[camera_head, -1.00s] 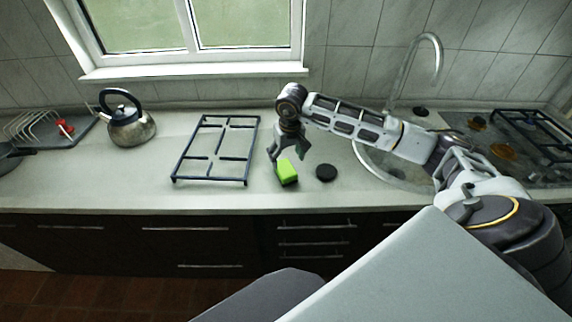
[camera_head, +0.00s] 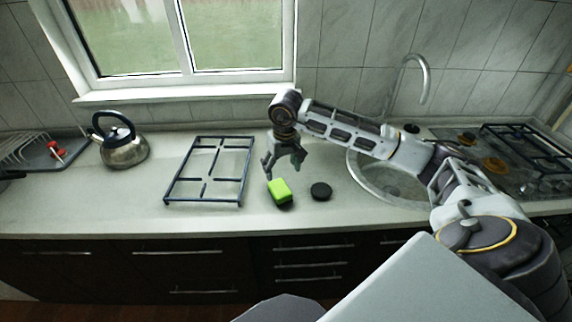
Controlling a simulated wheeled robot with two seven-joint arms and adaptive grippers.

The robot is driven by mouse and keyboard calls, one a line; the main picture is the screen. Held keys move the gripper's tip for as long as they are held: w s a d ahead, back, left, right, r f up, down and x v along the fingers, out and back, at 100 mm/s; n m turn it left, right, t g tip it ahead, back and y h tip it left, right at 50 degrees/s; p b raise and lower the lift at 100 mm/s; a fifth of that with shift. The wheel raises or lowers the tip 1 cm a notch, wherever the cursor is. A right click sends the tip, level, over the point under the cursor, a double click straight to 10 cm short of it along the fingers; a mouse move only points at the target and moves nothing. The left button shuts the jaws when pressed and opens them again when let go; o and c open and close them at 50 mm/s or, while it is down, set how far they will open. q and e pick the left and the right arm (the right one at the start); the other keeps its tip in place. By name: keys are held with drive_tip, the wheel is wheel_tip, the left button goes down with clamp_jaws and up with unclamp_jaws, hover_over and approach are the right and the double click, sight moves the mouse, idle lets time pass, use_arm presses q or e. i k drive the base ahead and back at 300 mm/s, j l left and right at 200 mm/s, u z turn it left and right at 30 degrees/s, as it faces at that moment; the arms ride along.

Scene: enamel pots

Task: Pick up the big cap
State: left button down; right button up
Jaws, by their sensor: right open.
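A flat black round cap (camera_head: 320,191) lies on the countertop to the right of a green and black sponge (camera_head: 280,191). I cannot tell its size against other caps. My right gripper (camera_head: 284,167) is open, pointing down, just above and behind the sponge. It is to the left of the black cap and apart from it. Nothing shows between its fingers. My left gripper is not in view.
A cooktop grate (camera_head: 207,171) lies left of the gripper, with a kettle (camera_head: 122,148) farther left. The sink (camera_head: 385,181) is on the right, with a small dark round piece (camera_head: 411,128) behind it. The counter front (camera_head: 150,222) is clear.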

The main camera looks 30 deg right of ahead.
sight(322, 191)
drive_tip(key=z, duration=1.95)
